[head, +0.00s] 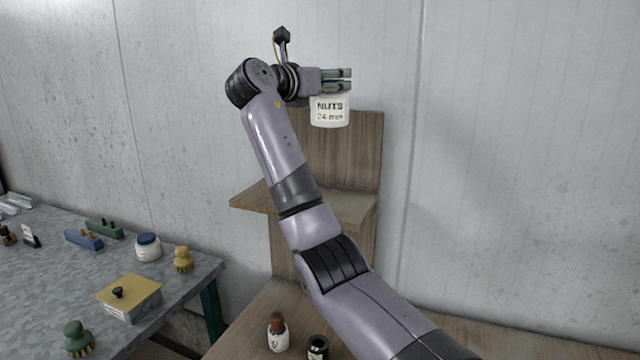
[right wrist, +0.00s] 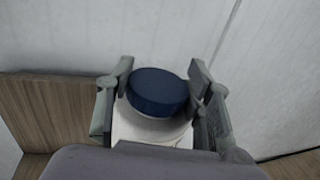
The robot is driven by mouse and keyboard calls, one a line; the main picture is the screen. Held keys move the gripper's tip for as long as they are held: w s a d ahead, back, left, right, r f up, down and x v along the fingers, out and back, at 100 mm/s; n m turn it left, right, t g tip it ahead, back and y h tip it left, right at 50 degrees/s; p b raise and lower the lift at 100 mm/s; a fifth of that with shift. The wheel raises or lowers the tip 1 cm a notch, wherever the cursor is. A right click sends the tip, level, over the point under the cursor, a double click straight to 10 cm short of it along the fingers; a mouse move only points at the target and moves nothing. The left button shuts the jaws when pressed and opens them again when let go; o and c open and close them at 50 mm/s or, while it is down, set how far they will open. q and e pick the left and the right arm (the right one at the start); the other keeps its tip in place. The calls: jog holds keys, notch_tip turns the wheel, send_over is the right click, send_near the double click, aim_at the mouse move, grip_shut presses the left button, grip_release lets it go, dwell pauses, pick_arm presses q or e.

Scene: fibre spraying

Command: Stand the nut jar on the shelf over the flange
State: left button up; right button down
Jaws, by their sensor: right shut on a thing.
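The nut jar (head: 330,111) is white with black lettering "NUTS 24 mm". My right gripper (head: 340,80) is shut on it near its top and holds it in the air, upright, in front of the upper part of the wooden back panel. In the right wrist view the jar's dark blue lid (right wrist: 158,92) shows between the two fingers (right wrist: 160,88). The wooden shelf (head: 345,206) is well below the jar, partly hidden by my right arm. No flange can be made out. My left gripper is not in view.
A grey workbench (head: 215,268) at left carries a white jar with a blue lid (head: 148,247), brushes and blocks. Bottles (head: 278,335) stand on the lower wooden surface (head: 245,325). The wooden back panel (head: 355,150) rises behind the shelf. The visible shelf top looks clear.

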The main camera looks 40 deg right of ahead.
aim_at(318, 110)
jog(key=f, duration=0.3)
jog(key=a+f+p, duration=0.1)
jog(key=f, duration=0.2)
jog(key=shift+a, duration=0.1)
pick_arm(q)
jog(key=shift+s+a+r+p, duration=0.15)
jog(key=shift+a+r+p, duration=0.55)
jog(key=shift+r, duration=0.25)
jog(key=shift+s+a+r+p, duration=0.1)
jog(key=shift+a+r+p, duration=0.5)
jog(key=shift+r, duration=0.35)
pick_arm(e)
notch_tip(318, 110, down, 13)
jog(key=shift+d, duration=0.3)
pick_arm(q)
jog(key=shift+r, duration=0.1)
pick_arm(e)
jog(key=shift+f, duration=0.1)
jog(key=c, duration=0.8)
grip_release()
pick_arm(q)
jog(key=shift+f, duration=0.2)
pick_arm(e)
jog(key=shift+a, duration=0.15)
